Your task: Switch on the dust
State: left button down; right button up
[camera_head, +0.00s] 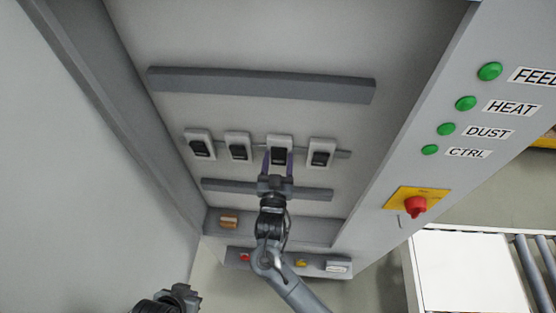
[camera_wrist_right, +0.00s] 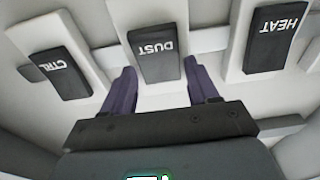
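The DUST switch (camera_head: 280,151) is a black rocker in a white housing, third from the left in a row inside the grey cabinet. In the right wrist view the DUST switch (camera_wrist_right: 155,55) is in the middle, its lettering upside down. My right gripper (camera_head: 279,163) is at this switch, its purple fingers apart. In the wrist view my right gripper (camera_wrist_right: 163,75) has one finger on each side of the switch's lower part, with nothing held. Contact cannot be told. My left gripper (camera_head: 178,297) shows only partly at the bottom edge; its fingers are unclear.
The CTRL switch (camera_wrist_right: 63,72) and HEAT switch (camera_wrist_right: 272,38) flank it closely. Grey ducts (camera_head: 260,85) run above and below the row. The right panel carries green lamps, including the DUST lamp (camera_head: 446,129), and a red knob (camera_head: 416,206) on yellow. A roller conveyor (camera_head: 535,270) stands lower right.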

jog(key=shift+o, duration=1.1)
jog(key=shift+s, duration=0.1)
jog(key=s+a+f+b, duration=0.1)
jog(key=s+b, duration=0.2)
jog(key=s, duration=0.7)
jog(key=shift+s, duration=0.3)
